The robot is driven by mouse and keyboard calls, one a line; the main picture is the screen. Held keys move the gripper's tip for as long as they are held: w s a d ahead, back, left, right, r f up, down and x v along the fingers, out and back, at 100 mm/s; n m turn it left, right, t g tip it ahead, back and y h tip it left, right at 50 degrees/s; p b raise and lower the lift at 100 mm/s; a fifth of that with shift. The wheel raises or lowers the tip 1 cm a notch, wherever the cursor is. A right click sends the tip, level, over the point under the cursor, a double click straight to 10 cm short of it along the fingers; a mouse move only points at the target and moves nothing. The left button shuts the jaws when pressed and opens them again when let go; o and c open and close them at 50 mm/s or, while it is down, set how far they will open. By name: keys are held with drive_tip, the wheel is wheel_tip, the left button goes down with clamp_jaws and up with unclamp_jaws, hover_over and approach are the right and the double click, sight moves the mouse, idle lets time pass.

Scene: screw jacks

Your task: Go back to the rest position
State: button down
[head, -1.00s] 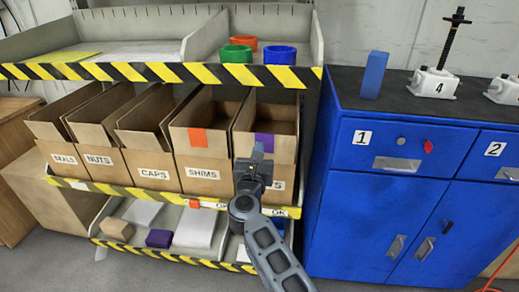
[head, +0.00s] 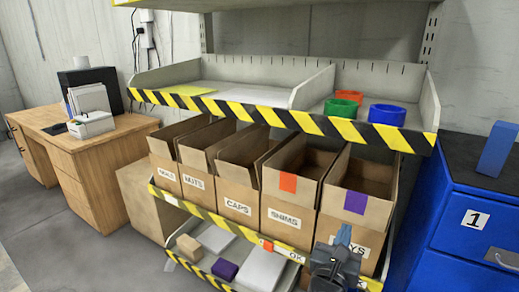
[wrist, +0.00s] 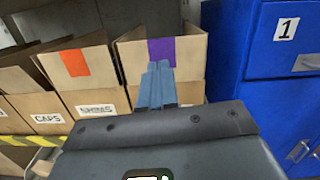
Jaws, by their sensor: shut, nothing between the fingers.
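My gripper (head: 342,236) is at the lower right of the head view, in front of the cardboard box with the purple tag (head: 355,203). Its blue-grey fingers are together with nothing between them. In the wrist view my gripper (wrist: 158,68) points at that same box, just below its purple tag (wrist: 161,51). I cannot tell whether the fingertips touch the box. The fingers cover part of the box's label.
A shelf rack with a striped edge (head: 280,118) holds several cardboard boxes, and green, red and blue rings (head: 387,114) above. A blue cabinet (head: 455,215) stands close on the right. A wooden desk (head: 95,165) is at the left, with open floor (head: 70,245) before it.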

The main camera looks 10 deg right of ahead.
drive_tip(key=s+d+f+n+t+y, duration=0.1)
drive_tip(key=s+d+n+t+y, duration=0.15)
drive_tip(key=s+n, duration=0.8)
drive_tip(key=s+d+f+n+t+y, duration=0.15)
drive_tip(key=s+n+y, duration=0.25)
drive_tip(key=s+n, duration=0.65)
drive_tip(key=s+a+r+n+g+y, duration=0.1)
drive_tip(key=s+a+n, duration=0.1)
drive_tip(key=s+n, duration=0.5)
drive_tip(key=s+a+r+n+g+y, duration=0.2)
drive_tip(key=s+n, duration=0.5)
drive_tip(key=s, duration=0.3)
drive_tip(key=s+a+r+n+g+y, duration=0.1)
drive_tip(key=s+a+n+y, duration=0.1)
drive_tip(key=s+n, duration=0.5)
drive_tip(key=shift+s+a+r+g, duration=0.25)
drive_tip(key=shift+s+a+g, duration=0.15)
drive_tip(key=shift+s, duration=0.3)
